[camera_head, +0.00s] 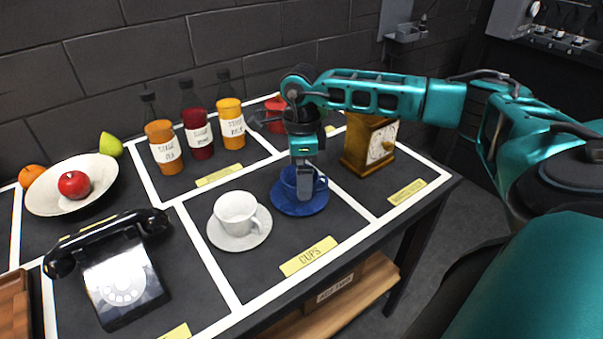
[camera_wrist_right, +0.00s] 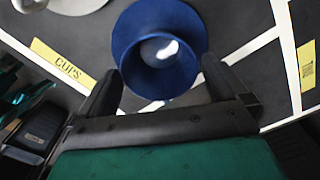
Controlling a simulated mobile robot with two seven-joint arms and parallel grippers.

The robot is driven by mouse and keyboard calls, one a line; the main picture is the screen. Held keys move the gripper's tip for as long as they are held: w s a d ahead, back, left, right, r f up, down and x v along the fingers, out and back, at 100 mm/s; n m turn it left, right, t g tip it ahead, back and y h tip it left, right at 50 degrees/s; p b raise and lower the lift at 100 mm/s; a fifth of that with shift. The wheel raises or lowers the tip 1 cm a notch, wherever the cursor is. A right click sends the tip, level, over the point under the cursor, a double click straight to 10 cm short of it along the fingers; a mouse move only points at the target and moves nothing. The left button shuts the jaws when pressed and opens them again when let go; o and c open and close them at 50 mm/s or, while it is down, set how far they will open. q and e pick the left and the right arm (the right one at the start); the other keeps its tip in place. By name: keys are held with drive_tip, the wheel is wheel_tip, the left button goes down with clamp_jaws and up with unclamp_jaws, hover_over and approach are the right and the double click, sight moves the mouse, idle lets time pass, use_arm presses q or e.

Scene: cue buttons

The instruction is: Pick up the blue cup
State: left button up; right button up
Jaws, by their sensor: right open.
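The blue cup (camera_head: 318,182) stands on a blue saucer (camera_head: 300,206) in the section of the table labelled cups. My right gripper (camera_head: 304,190) points down over it and hides part of the cup in the head view. In the right wrist view the cup (camera_wrist_right: 166,86) and saucer (camera_wrist_right: 128,30) lie just beyond the fingertips. The right gripper (camera_wrist_right: 165,90) is open, with its two fingers apart on either side of the cup's near edge. I cannot tell if they touch it. My left gripper is in neither view.
A white cup (camera_head: 237,212) on a white saucer (camera_head: 240,238) stands left of the blue one. A wooden clock (camera_head: 367,145) stands close by on the right. Several bottles (camera_head: 200,135) are behind. A black telephone (camera_head: 118,275) and a fruit bowl (camera_head: 50,200) are further left.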

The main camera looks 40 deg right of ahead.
drive_tip(key=shift+f, duration=0.65)
drive_tip(key=shift+c, duration=0.5)
drive_tip(key=c, duration=0.7)
drive_tip(key=shift+c, duration=0.5)
drive_tip(key=shift+r, duration=0.1)
